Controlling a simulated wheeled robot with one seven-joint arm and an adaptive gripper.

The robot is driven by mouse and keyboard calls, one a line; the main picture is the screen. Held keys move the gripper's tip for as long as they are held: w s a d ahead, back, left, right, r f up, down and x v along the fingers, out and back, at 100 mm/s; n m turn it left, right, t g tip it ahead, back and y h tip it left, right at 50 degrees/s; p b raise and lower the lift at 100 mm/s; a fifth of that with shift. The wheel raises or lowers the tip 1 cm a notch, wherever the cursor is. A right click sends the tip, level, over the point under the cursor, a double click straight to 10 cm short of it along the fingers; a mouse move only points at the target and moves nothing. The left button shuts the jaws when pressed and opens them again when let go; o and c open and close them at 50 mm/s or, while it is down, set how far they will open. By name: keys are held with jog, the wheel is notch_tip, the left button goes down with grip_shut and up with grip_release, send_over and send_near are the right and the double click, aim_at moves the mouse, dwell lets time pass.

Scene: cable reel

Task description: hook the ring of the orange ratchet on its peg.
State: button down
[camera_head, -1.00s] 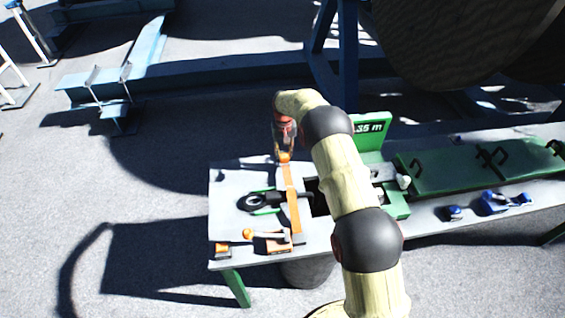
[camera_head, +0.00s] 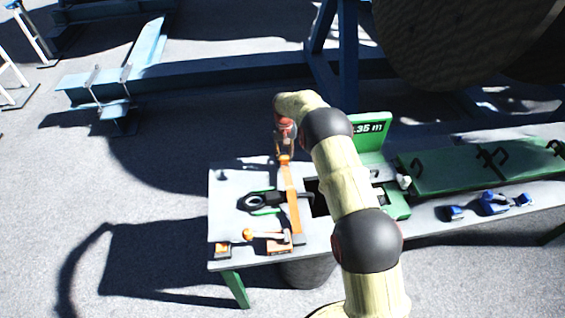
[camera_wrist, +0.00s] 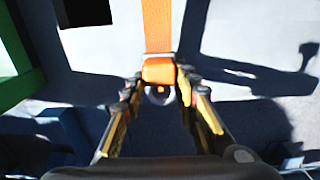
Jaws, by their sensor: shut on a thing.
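My gripper (camera_head: 285,153) is at the far edge of the workbench, its fingers pointing down. In the wrist view my gripper (camera_wrist: 160,80) has its two fingers closed on either side of an orange end piece (camera_wrist: 159,71). A small round ring-like part (camera_wrist: 158,94) shows just beyond this piece, between the fingers. An orange strap (camera_head: 293,205) runs from the end piece across the bench to the orange ratchet (camera_head: 279,245), near the front edge. The strap (camera_wrist: 157,25) looks straight in the wrist view. I cannot make out a peg or whether the ring touches one.
A black ring-shaped tool (camera_head: 256,202) lies left of the strap. A green upright plate (camera_head: 371,136) stands right of my gripper, partly behind my arm. Blue items (camera_head: 494,203) lie on the bench's right part. Floor is open left of the bench.

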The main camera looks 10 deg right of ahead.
jog(key=shift+f+b, duration=0.7)
jog(key=shift+f, duration=0.55)
dwell(1.1)
jog(key=c, duration=1.3)
grip_release()
jog(key=shift+r, duration=0.1)
notch_tip(320, 180, up, 12)
jog(key=shift+f, duration=0.1)
jog(key=shift+w, duration=0.1)
